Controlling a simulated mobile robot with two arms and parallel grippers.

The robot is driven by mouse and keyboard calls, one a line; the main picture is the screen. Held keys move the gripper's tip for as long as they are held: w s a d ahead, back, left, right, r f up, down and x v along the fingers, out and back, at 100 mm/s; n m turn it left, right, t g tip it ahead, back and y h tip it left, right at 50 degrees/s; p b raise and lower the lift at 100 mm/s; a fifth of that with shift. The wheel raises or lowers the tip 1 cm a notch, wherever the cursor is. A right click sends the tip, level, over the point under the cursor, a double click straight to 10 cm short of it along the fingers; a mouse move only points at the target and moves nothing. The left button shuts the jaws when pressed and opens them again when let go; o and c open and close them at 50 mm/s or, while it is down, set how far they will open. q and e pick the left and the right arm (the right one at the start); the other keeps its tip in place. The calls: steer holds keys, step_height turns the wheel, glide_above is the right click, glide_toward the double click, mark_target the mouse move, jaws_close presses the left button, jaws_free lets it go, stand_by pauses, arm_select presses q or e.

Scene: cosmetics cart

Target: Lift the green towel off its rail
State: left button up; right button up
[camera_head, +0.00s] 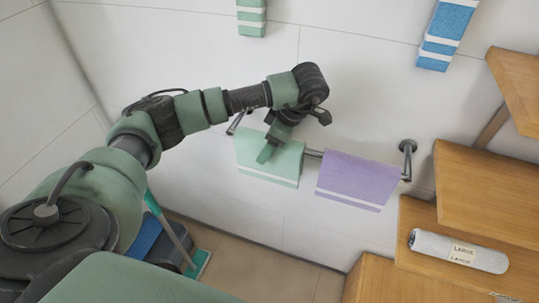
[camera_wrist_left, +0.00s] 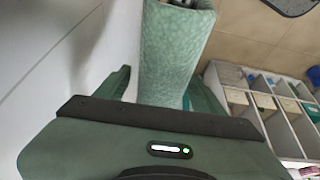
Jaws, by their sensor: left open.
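The pale green towel (camera_head: 287,163), with white bands near its lower edge, hangs over a metal rail (camera_head: 313,154) on the white wall. My left gripper (camera_head: 267,153) is in front of this towel and points down at it. In the left wrist view, the green towel (camera_wrist_left: 176,55) lies between the two spread fingers of my left gripper (camera_wrist_left: 160,88). The fingers are open, and I cannot tell whether either touches the cloth. My right gripper is not in view.
A purple towel (camera_head: 357,178) hangs on the same rail, to the right. A blue striped towel (camera_head: 447,33) and another green one (camera_head: 251,17) hang higher. Wooden shelves (camera_head: 485,190) with a rolled white towel (camera_head: 458,251) stand at right. A mop (camera_head: 172,232) stands below.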

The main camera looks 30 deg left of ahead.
arm_select(q)
jaws_close()
steer(key=shift+r, duration=0.1)
steer(key=shift+r+p, duration=0.2)
steer(key=shift+p, duration=0.1)
steer(key=shift+r, duration=0.25)
step_height(320, 180, up, 20)
steer(key=p, duration=0.1)
steer(key=shift+f, duration=0.2)
steer(key=shift+p, duration=0.3)
